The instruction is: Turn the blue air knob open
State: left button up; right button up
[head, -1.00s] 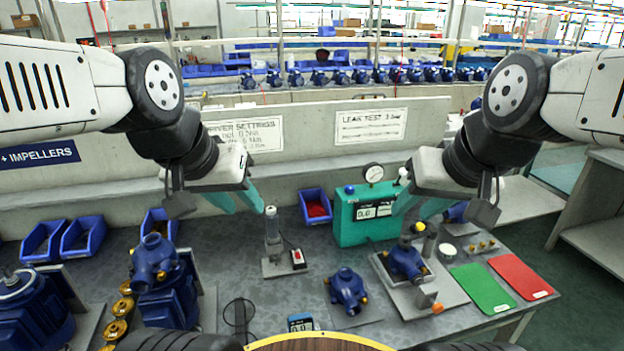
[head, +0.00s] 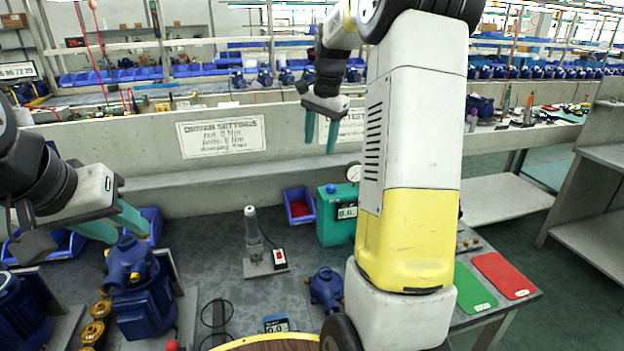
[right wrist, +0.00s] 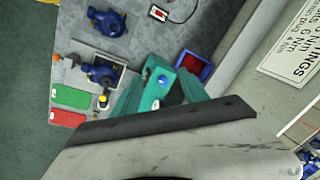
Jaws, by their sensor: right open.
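The blue air knob (head: 331,188) sits on top of the green test box (head: 334,228), beside a round gauge. My right gripper (head: 321,150) is open and empty, fingers down, above the box's back side in the head view. In the right wrist view the blue knob (right wrist: 163,80) shows between the two teal fingers (right wrist: 160,88), with the green box (right wrist: 150,97) below. I see no contact with it. My left gripper (head: 125,236) is open and empty at the left, near a blue pump (head: 130,262).
My right arm hides the box's right side and the fixture beside it. A blue bin (head: 299,207) with red parts stands left of the box. A grey stand (head: 254,240) stands nearer. Green (head: 470,290) and red (head: 503,275) mats lie right. A low wall (head: 160,190) runs behind.

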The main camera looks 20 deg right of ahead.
aim_at(331, 186)
jog(key=w+d+f+m, duration=0.1)
jog(key=w+d+f, duration=0.1)
jog(key=f, duration=0.1)
jog(key=w+d+f+m+g, duration=0.1)
jog(key=w+d+f+m, duration=0.1)
jog(key=w+f, duration=0.1)
jog(key=w+d+f+m+g, duration=0.1)
jog(key=w+d+f, duration=0.2)
jog(key=f, duration=0.2)
jog(key=shift+w+f+m+h, duration=0.1)
jog(key=shift+w+m+h, duration=0.05)
jog(key=shift+m+h, duration=0.2)
notch_tip(331, 186, down, 8)
jog(key=shift+r, duration=0.1)
grip_shut()
